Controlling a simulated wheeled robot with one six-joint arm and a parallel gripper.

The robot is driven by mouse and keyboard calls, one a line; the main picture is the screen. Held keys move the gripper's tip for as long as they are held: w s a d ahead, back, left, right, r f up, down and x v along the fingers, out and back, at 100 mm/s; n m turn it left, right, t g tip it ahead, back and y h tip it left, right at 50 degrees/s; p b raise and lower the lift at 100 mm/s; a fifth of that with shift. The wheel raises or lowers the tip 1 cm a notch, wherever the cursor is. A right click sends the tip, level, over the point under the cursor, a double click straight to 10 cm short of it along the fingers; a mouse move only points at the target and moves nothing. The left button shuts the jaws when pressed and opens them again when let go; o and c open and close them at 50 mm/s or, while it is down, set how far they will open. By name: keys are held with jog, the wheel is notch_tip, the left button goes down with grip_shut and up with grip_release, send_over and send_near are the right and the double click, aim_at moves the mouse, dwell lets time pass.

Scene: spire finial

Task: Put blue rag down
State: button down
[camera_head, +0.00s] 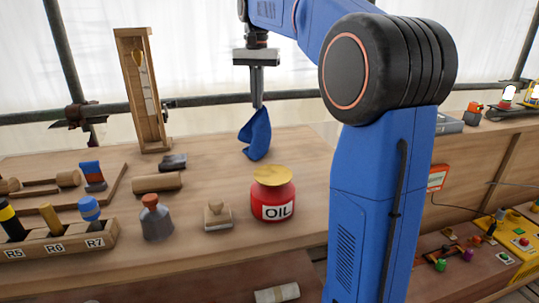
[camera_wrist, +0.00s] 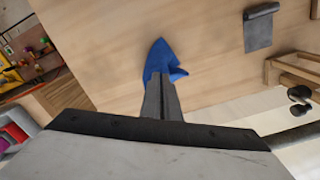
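The blue rag (camera_head: 256,135) hangs below my gripper (camera_head: 257,103) in the head view, its upper end between the fingertips. It hangs over the wooden bench behind the oil pot, and its lower tip is close to the bench top; I cannot tell if it touches. In the wrist view the blue rag (camera_wrist: 160,58) shows beyond my gripper (camera_wrist: 162,80), whose fingers are together on it.
A red oil pot (camera_head: 273,204) with a gold lid stands in front of the rag. A stamp-like block (camera_head: 217,214), a grey bottle (camera_head: 156,219) and a wooden roller (camera_head: 157,183) are to the left. A tall wooden frame (camera_head: 155,140) stands at the back.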

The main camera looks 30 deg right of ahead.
jog(key=s+d+f, duration=0.4)
jog(key=f, duration=0.1)
jog(key=s+d+f, duration=0.3)
jog(key=s+f, duration=0.1)
jog(key=s+d+f, duration=0.4)
jog(key=f, duration=0.1)
jog(key=shift+d+f, duration=0.3)
jog(key=shift+d, duration=0.05)
jog(key=c, duration=1.6)
grip_release()
jog(key=shift+o, duration=0.2)
jog(key=shift+s+d+r+p, duration=0.15)
jog(key=shift+d+r+p, duration=0.1)
jog(key=shift+r+p, duration=0.55)
notch_tip(320, 180, up, 8)
jog(key=s+d, duration=0.2)
jog(key=shift+s+d+r+b, duration=0.2)
jog(key=shift+s+r+b, duration=0.05)
jog(key=shift+s+b, duration=0.05)
